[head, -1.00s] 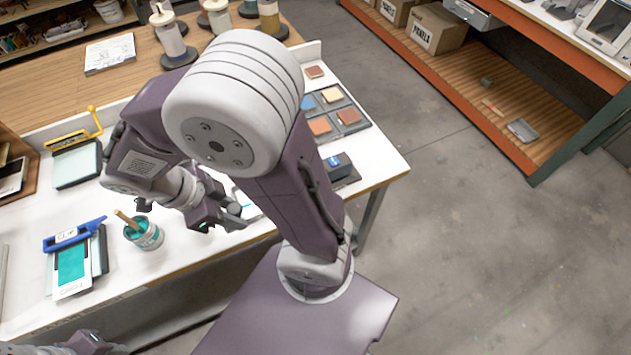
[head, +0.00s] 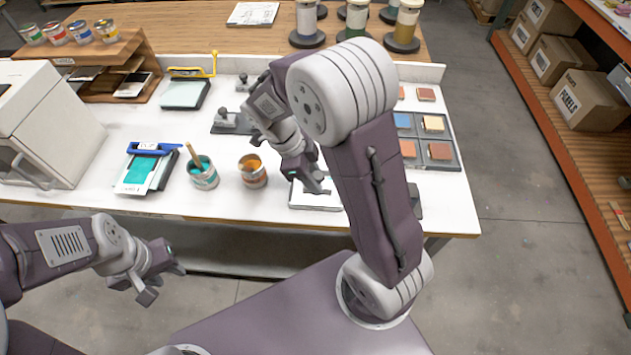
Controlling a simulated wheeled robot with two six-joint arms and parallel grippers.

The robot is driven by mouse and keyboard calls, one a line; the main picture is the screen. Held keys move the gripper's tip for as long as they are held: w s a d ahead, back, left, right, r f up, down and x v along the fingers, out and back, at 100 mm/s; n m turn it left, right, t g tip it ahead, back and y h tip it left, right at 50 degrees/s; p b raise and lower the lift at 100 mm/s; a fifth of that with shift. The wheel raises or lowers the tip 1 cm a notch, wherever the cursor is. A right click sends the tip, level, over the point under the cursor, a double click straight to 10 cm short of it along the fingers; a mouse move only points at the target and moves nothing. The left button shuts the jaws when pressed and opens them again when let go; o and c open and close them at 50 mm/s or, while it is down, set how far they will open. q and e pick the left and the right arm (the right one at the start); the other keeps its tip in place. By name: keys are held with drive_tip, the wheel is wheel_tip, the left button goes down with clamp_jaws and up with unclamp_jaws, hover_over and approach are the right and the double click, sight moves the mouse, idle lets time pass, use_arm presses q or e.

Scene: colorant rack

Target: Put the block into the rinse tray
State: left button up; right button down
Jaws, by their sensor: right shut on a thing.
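My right gripper (head: 318,182) is pointed down over a flat white tray (head: 314,205) near the table's front edge. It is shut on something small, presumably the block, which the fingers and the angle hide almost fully. I cannot tell whether it touches the tray, or whether this tray is the rinse tray. My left gripper (head: 165,284) is open and empty, in front of the table at the lower left. My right forearm hides part of the table, including most of a dark item (head: 414,201) at the right.
A teal paint can (head: 203,174) with a stick and an orange paint can (head: 252,173) stand left of the white tray. A blue applicator (head: 154,148) lies on a teal-painted card. A dark palette (head: 447,162) of coloured squares lies right. A white cabinet stands far left.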

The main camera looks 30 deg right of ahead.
sight(314, 173)
drive_tip(key=w+f, duration=0.1)
drive_tip(key=w+d+f, duration=0.1)
drive_tip(key=w, duration=0.1)
drive_tip(key=shift+w+d, duration=0.1)
wheel_tip(314, 173, down, 4)
drive_tip(key=shift+r+p, duration=0.2)
drive_tip(key=shift+p, duration=0.15)
drive_tip(key=shift+f, duration=0.3)
drive_tip(key=c, duration=1)
unclamp_jaws()
